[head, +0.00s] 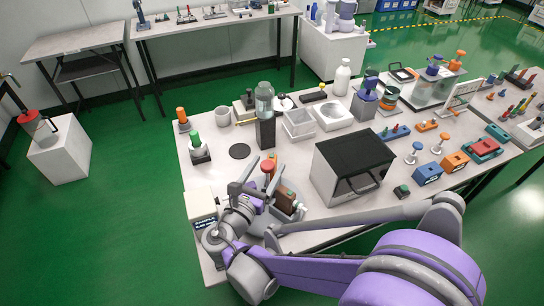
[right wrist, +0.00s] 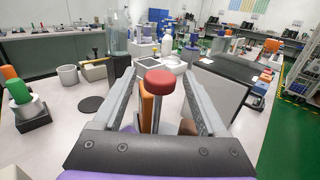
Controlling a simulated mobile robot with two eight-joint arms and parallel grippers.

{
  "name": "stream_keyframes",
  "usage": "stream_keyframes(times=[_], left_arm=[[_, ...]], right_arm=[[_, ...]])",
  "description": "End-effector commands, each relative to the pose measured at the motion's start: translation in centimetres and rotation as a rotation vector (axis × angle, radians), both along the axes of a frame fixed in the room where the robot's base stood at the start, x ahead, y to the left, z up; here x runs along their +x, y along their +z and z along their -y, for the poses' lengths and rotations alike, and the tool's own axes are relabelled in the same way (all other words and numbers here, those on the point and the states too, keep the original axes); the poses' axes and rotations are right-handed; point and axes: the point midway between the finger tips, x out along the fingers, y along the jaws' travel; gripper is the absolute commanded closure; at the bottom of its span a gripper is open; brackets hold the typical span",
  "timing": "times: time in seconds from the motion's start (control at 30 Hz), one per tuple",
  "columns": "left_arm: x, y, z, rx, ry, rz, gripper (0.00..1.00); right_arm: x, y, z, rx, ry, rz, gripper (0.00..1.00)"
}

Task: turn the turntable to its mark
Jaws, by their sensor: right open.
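My right gripper (head: 257,178) is low over the front left part of the table. Its fingers stand apart in the right wrist view (right wrist: 158,76). A red round knob (head: 267,166) on a metal stem is close by. In the right wrist view the knob (right wrist: 160,82) appears between the fingers, with clear space on both sides and no contact visible. The knob's base is hidden behind my gripper. A flat black disc (head: 239,151) lies on the table behind the gripper, perhaps the turntable; I cannot tell, and no mark is visible. My left gripper is not in view.
A tester with a green knob (head: 196,144) stands left of the disc. A dark block with a clear jar (head: 264,98) stands behind it. A black-topped box (head: 353,161) stands to the right. Bare white table (head: 222,172) surrounds the disc.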

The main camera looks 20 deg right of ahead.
Motion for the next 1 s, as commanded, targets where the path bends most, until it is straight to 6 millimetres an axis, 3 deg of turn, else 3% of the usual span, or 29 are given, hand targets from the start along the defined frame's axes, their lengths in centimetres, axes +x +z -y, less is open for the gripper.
stream_keyframes(times=[0.2, 0.6, 1.0], left_arm=[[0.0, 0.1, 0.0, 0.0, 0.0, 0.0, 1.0], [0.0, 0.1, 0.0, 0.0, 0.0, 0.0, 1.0], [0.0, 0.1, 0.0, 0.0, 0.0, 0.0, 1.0]], right_arm=[[2.0, 0.0, 2.4, 0.001, -0.002, 0.001, 0.25], [2.6, 0.0, 2.9, 0.002, 0.0, 0.001, 0.25], [2.6, 0.0, 2.9, 0.002, 0.0, 0.001, 0.95]])
